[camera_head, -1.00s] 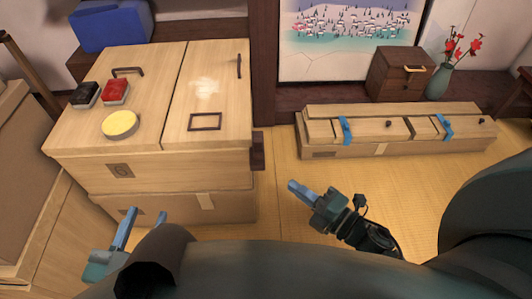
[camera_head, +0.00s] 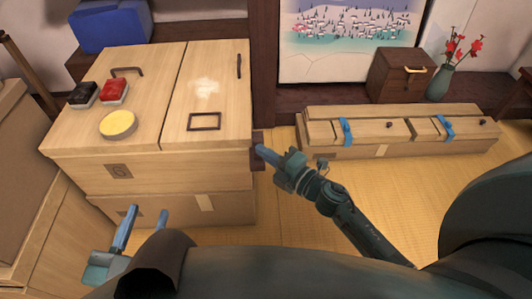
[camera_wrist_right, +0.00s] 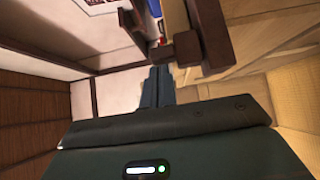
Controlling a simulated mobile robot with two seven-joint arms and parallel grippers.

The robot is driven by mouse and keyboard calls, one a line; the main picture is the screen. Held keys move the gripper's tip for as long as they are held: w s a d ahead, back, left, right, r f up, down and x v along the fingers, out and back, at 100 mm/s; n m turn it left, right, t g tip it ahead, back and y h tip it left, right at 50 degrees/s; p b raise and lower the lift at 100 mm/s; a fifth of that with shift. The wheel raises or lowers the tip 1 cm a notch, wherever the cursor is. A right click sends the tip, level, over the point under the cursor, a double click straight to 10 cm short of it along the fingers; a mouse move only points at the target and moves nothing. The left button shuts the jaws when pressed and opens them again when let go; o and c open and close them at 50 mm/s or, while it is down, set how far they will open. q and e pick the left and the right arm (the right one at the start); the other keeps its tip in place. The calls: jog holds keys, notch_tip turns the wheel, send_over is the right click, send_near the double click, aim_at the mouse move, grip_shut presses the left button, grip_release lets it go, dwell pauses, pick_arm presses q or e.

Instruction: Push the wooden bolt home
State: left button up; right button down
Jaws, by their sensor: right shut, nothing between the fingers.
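The dark wooden bolt (camera_head: 257,137) sits on the right side of the large pale wooden chest (camera_head: 150,172). It also shows in the right wrist view as a dark block (camera_wrist_right: 187,48) beside an upright dark bar (camera_wrist_right: 209,32). My right gripper (camera_head: 261,152) is shut and empty, its blue-grey fingertips at the bolt and covering part of it. In the right wrist view the fingers (camera_wrist_right: 157,85) point toward the dark block; I cannot tell whether they touch it. My left gripper (camera_head: 142,225) is open and empty in front of the chest.
On the chest lid are a black box (camera_head: 83,95), a red box (camera_head: 114,91), a yellow round item (camera_head: 118,124) and a dark frame (camera_head: 204,121). A long low box (camera_head: 400,140) with blue clasps stands at right. Open tatami (camera_head: 410,190) lies in front of it.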

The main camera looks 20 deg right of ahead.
jog(key=w, duration=0.1)
jog(key=w+d, duration=0.1)
jog(key=w, duration=0.3)
jog(key=shift+w+d+r, duration=0.1)
jog(key=shift+w+d, duration=0.05)
jog(key=shift+d, duration=0.2)
dwell(0.3)
